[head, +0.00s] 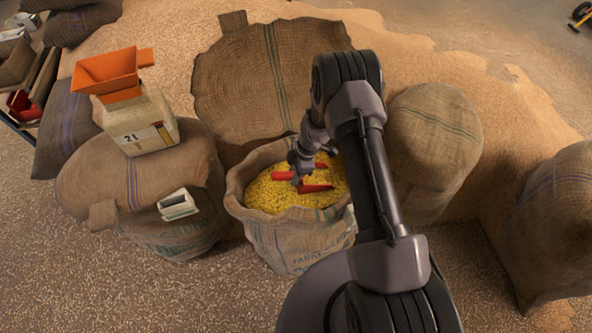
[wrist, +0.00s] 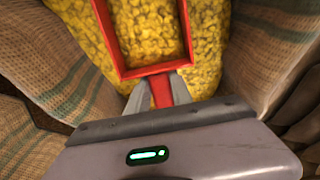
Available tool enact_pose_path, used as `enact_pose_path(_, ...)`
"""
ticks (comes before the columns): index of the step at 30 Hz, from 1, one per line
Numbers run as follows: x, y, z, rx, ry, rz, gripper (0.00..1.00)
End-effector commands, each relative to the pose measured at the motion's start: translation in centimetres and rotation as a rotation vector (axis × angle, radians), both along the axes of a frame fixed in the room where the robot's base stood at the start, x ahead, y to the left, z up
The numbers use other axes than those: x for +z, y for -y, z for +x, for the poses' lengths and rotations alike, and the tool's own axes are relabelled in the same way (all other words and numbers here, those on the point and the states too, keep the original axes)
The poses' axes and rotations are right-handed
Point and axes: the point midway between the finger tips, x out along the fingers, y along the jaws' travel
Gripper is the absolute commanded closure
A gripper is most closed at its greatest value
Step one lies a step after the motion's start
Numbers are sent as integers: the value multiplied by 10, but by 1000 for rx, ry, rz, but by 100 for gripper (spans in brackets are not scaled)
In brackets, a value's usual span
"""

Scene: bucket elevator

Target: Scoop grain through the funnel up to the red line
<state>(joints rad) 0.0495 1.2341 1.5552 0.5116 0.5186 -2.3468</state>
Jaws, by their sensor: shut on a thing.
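My gripper (wrist: 160,92) is shut on the handle of a red scoop (wrist: 154,70), down inside the mouth of an open sack (head: 285,245). The scoop also shows in the head view (head: 315,188), low against the yellow grain (head: 275,193). In the wrist view yellow grain shows within the scoop's red rim; I cannot tell how much of it rests in the scoop. An orange funnel (head: 105,72) sits on top of a beige container (head: 135,125) marked 2L, standing on a closed sack at the left. A red line is not clearly visible on the container.
A small pale device (head: 178,204) lies on the left closed sack (head: 90,190). An upright sack (head: 432,140) stands right of the open one, and another (head: 555,225) at the far right. A large sack (head: 240,80) leans behind on a grain heap (head: 400,50). The front left floor is clear.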

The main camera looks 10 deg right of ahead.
Motion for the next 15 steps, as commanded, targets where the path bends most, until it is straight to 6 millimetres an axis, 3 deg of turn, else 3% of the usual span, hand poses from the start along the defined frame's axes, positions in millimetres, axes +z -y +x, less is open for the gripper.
enact_pose_path(1,11,-2,0,3,0,-13,100)
enact_pose_path(15,53,-10,0,3,1,-144,100)
